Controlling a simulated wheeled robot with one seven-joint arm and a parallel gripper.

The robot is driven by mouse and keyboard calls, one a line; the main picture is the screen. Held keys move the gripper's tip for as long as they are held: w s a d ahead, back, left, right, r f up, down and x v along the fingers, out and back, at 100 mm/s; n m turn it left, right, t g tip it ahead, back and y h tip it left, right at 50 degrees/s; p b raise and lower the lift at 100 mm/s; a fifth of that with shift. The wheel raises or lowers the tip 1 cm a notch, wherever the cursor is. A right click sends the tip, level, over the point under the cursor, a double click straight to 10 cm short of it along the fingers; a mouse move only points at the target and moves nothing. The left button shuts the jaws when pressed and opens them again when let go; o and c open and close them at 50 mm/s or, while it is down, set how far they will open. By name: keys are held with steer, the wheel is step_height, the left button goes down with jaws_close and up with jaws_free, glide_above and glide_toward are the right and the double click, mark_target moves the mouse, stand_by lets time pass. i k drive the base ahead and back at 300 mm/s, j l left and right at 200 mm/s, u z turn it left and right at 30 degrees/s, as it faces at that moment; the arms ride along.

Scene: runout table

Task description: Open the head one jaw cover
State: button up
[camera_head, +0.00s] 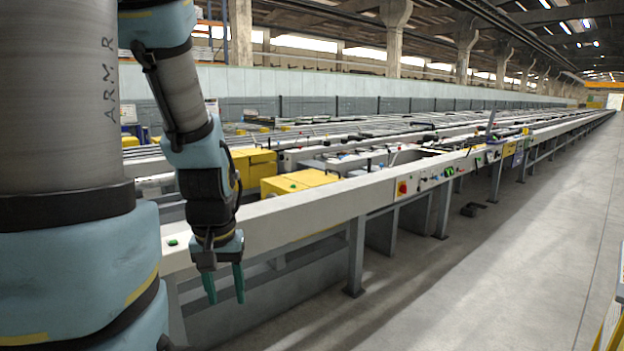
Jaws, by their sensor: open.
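My gripper (225,284) hangs down at the near side of the long runout table (280,217), in front of its pale side rail. Its two teal fingers point down and stand apart, with nothing between them. A yellow box-like cover (298,181) with a small green mark on top sits just behind the rail, to the right of my arm. Another yellow housing (253,166) stands behind it, partly hidden by my arm. Both look closed. I cannot tell which of them is the head one jaw cover. My gripper touches neither.
A green button (172,242) sits on the rail's near end. Table legs (356,256) and a dark pedal-like object (473,210) stand below. The grey floor at right is clear.

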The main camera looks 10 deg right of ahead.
mark_target(312, 178)
steer(key=i+l+z, duration=0.3)
steer(key=i+l, duration=0.15)
steer(key=i+l+z, duration=0.65)
steer(key=i, duration=0.3)
steer(key=i+z, duration=0.35)
steer(key=i, duration=0.2)
steer(key=i+u, duration=0.3)
steer(key=i+l+u, duration=0.15)
steer(key=i+u, duration=0.15)
steer(key=i+l+u, duration=0.15)
steer(key=u, duration=0.3)
steer(key=i+l+u, duration=0.2)
steer(key=u, duration=0.25)
steer(key=i+l+u, duration=0.2)
steer(key=u, duration=0.25)
steer(key=l+u, duration=0.35)
steer(key=u, duration=0.15)
steer(key=i+l+u, duration=0.1)
steer(key=l+u, duration=0.6)
steer(key=l, duration=0.15)
